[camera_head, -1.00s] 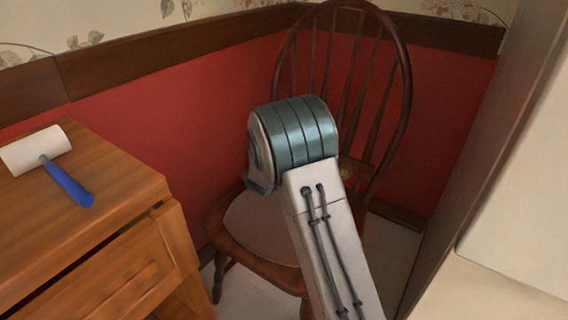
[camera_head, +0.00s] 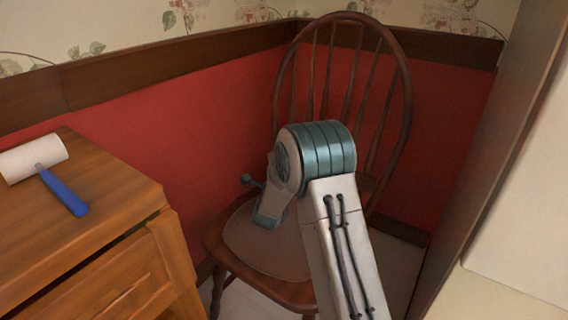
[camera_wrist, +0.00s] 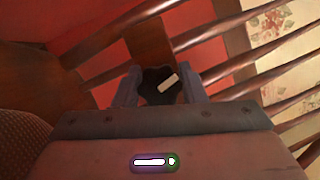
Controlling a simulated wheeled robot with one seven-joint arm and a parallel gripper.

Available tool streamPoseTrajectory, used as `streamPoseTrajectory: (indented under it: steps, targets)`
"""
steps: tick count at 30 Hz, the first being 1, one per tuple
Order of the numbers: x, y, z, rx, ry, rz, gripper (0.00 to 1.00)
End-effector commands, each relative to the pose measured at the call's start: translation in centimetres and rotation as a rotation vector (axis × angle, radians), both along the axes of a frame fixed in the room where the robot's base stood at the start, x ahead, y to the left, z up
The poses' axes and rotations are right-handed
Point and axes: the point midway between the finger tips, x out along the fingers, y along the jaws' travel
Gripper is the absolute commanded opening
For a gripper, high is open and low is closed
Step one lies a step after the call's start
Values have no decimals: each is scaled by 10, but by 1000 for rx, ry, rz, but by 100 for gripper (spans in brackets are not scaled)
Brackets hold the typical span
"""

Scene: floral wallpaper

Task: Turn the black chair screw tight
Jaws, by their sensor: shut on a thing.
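The black screw (camera_wrist: 157,86) is a dark lobed knob with a pale bar mark on its face, seen in the wrist view. My gripper (camera_wrist: 160,88) has one finger on each side of it and is shut on it. The wooden chair (camera_head: 392,140) has a tall spindled back and a pale seat, and stands in the corner. In the head view a small dark part (camera_head: 250,181) shows just left of my arm, above the seat. My arm hides the middle of the chair, and my fingertips are hidden there.
A wooden cabinet (camera_head: 110,225) stands at the left, with a white lint roller (camera_head: 62,180) with a blue handle on top. A red wall (camera_head: 190,110) is behind the chair. A brown panel (camera_head: 490,140) and a pale surface (camera_head: 510,295) bound the right side.

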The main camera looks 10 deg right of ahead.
Motion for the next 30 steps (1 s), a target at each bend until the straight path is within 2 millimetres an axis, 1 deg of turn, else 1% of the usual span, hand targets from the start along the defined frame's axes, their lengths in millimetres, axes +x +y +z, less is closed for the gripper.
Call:
streamPoseTrajectory:
  steps: [6, 12, 29, 30]
  targets:
    - [0, -1, -1, 91, -88, -1, 14]
    - [0, -1, -1, 139, -136, -2, 14]
    - [0, -1, 0, 158, -157, -4, 14]
    - [0, -2, 0, 158, -157, -4, 43]
